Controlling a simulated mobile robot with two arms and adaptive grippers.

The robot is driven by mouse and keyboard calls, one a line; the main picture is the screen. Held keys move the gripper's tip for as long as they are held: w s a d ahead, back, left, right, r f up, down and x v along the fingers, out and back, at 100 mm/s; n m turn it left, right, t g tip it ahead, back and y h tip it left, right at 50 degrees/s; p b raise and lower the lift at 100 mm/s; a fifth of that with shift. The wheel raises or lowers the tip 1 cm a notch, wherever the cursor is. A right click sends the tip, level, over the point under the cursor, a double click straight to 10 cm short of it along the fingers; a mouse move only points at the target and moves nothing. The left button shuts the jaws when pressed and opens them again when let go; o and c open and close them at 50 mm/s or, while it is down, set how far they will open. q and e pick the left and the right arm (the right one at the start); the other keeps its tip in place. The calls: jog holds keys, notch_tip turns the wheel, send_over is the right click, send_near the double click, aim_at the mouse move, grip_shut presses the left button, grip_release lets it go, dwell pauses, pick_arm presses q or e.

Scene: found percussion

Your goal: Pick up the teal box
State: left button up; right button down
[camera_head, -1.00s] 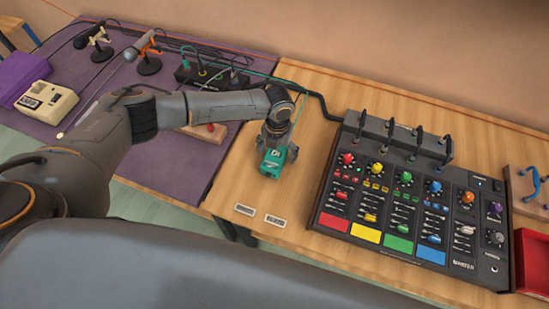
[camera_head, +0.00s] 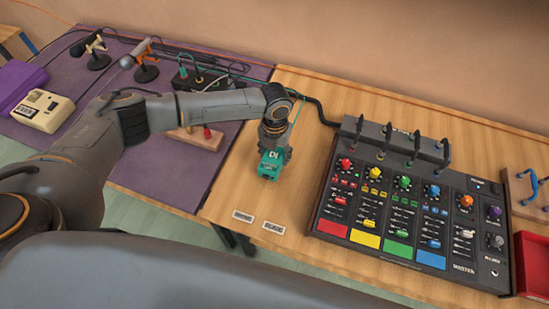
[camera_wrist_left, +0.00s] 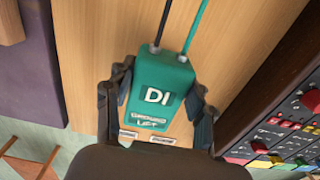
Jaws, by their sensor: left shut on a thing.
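The teal box (camera_head: 270,166), marked "DI", is between the fingers of my left gripper (camera_head: 273,153), over the wooden table between the purple mat and the mixer. In the left wrist view the teal box (camera_wrist_left: 158,92) shows its "DI" and "GROUND LIFT" lettering, with a black and a teal cable at its far end. The fingers of my left gripper (camera_wrist_left: 157,112) are shut on its two sides. I cannot tell for sure whether its underside touches the table. My right gripper is not in view.
The mixer (camera_head: 407,202) with coloured knobs and pads stands close on the right. Two labels (camera_head: 258,222) lie at the table's front edge. A purple mat (camera_head: 170,185) on the left bears microphones, a beige device (camera_head: 43,110) and a black box (camera_head: 200,77). A red bin (camera_head: 533,262) is at far right.

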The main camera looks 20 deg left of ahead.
aim_at(269, 170)
pick_arm(q)
jog(key=s+r, duration=0.1)
jog(key=r, duration=0.1)
jog(key=s+r, duration=0.2)
jog(key=s+r+b, duration=0.1)
jog(key=s+r, duration=0.1)
jog(key=shift+r, duration=0.2)
jog(key=s+r+b, duration=0.1)
jog(key=s+r, duration=0.3)
jog(key=s, duration=0.5)
jog(key=shift+d+b, duration=0.2)
jog(key=shift+b, duration=0.2)
jog(key=shift+w+f, duration=0.1)
jog(key=shift+f, duration=0.05)
jog(key=shift+w+a+f+b, duration=0.1)
jog(key=shift+w+f+b, duration=0.85)
jog(key=shift+w+f, duration=0.95)
jog(key=shift+w+f+b, duration=0.95)
jog(key=shift+w+f, duration=0.75)
jog(key=shift+w, duration=0.3)
jog(key=shift+w+a+f+b, duration=0.1)
jog(key=shift+w+f+b, duration=1.8)
jog(key=shift+w+f, duration=0.9)
jog(key=shift+w, duration=0.2)
